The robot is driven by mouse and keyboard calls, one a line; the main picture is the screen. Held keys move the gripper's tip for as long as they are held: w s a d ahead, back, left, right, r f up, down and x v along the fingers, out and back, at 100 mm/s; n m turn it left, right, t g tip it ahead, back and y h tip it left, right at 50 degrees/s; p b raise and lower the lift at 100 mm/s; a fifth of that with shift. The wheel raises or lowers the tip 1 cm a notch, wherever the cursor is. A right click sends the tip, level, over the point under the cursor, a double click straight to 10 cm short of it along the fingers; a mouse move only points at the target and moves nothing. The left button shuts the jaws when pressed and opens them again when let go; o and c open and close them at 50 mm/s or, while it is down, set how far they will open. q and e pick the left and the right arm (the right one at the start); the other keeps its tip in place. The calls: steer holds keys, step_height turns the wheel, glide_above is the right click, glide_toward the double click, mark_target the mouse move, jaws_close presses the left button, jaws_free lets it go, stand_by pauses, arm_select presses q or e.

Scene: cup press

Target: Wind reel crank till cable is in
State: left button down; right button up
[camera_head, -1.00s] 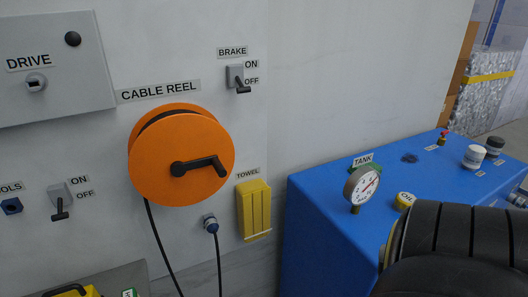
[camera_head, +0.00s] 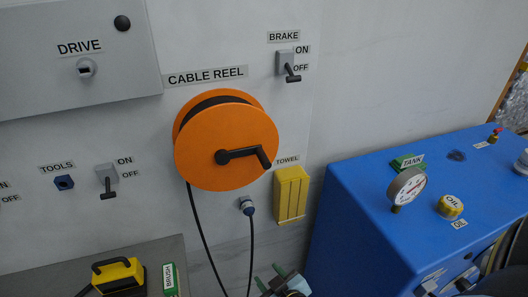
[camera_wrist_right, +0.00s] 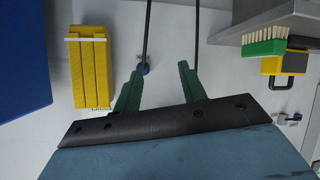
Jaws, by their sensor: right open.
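The orange cable reel (camera_head: 215,150) is on the wall, with a black crank (camera_head: 240,154) whose arm points right and whose handle is bent at the end. A black cable (camera_head: 200,230) hangs from the reel's left side down out of view. My right gripper (camera_head: 268,277) is at the bottom edge of the head view, well below the reel and apart from the crank. In the right wrist view its two green fingers (camera_wrist_right: 158,85) are apart with nothing between them; the wall and hanging cables lie beyond. My left gripper is not in view.
The brake switch (camera_head: 288,66) has its lever down by OFF. A blue plug (camera_head: 247,205) with a hanging cord and a yellow towel holder (camera_head: 291,195) are below the reel. A blue tank (camera_head: 355,215) with a gauge stands right. A yellow tool (camera_head: 118,276) lies on a grey bench.

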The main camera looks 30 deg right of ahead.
step_height(320, 180, up, 14)
steer(key=w+d+t+h+p, duration=0.1)
steer(key=w+d+t, duration=0.1)
steer(key=t, duration=0.1)
steer(key=m+t+h+p, duration=0.1)
steer(key=m+t+h, duration=0.1)
glide_toward(267, 167)
steer(key=p+x, duration=0.3)
steer(key=x, duration=0.8)
steer(key=shift+d+r, duration=0.1)
steer(key=shift+r, duration=0.05)
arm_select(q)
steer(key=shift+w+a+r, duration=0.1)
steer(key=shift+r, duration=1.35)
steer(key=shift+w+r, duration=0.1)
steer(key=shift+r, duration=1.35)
arm_select(e)
steer(key=shift+w+d, duration=0.15)
steer(key=shift+w, duration=0.55)
steer(key=shift+c, duration=0.2)
jaws_close()
